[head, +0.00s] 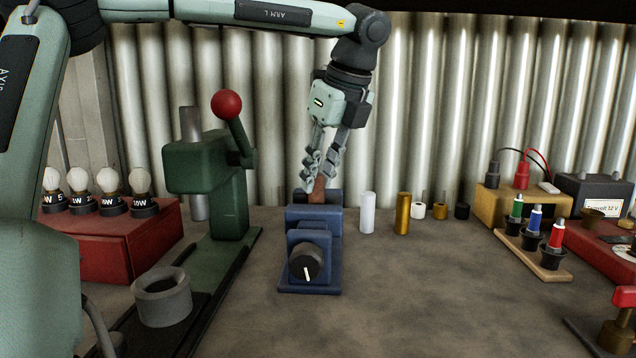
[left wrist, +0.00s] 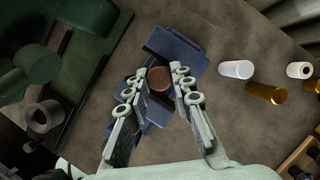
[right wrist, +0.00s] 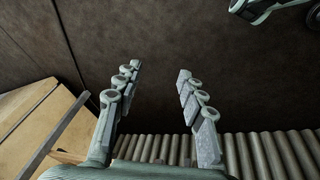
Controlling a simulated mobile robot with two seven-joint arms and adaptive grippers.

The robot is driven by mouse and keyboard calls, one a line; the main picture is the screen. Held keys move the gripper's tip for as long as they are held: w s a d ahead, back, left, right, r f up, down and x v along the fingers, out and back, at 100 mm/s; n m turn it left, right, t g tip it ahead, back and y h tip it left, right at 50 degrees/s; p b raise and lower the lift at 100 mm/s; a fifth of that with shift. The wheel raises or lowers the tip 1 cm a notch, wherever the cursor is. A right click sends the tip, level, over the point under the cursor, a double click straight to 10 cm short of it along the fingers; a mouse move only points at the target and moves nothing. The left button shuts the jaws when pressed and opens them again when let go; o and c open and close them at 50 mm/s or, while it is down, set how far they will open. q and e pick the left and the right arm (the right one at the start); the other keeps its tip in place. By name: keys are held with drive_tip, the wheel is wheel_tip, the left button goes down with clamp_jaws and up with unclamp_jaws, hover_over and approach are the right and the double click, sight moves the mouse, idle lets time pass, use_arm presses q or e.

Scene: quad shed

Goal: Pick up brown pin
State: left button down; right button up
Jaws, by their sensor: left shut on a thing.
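The brown pin (head: 318,187) stands upright in the blue vise (head: 312,259), with its upper part showing above the jaws in the head view. In the left wrist view its round top (left wrist: 159,78) shows between my fingertips. My left gripper (head: 318,179) reaches down from above and is shut on the brown pin. The pin's lower part is hidden by the vise. My right gripper (right wrist: 160,70) is open and empty in the right wrist view, away from the bench things. It does not show in the head view.
A green press (head: 215,180) with a red ball lever stands left of the vise. A white cylinder (head: 367,213) and a brass cylinder (head: 402,213) stand just right of it. Bulbs on a red box (head: 110,246) are at the left. The front middle of the bench is clear.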

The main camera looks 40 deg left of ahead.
use_arm(q)
drive_tip(key=shift+d+r, duration=0.1)
drive_tip(key=shift+r, duration=0.25)
wheel_tip(320, 180, up, 6)
drive_tip(key=shift+r, duration=0.2)
drive_tip(key=s+d+b, duration=0.3)
drive_tip(key=s+d, duration=0.9)
drive_tip(key=s, duration=0.3)
drive_tip(key=shift+d+f+b, duration=0.15)
drive_tip(key=shift+d+b, duration=0.15)
drive_tip(key=shift+b, duration=0.05)
use_arm(e)
drive_tip(key=w+d+v, duration=0.1)
drive_tip(key=v, duration=0.8)
drive_tip(key=shift+w+d+r+t, duration=0.15)
drive_tip(key=shift+d+r+t, duration=0.1)
drive_tip(key=shift+r+t, duration=0.05)
use_arm(q)
drive_tip(key=shift+s, duration=0.1)
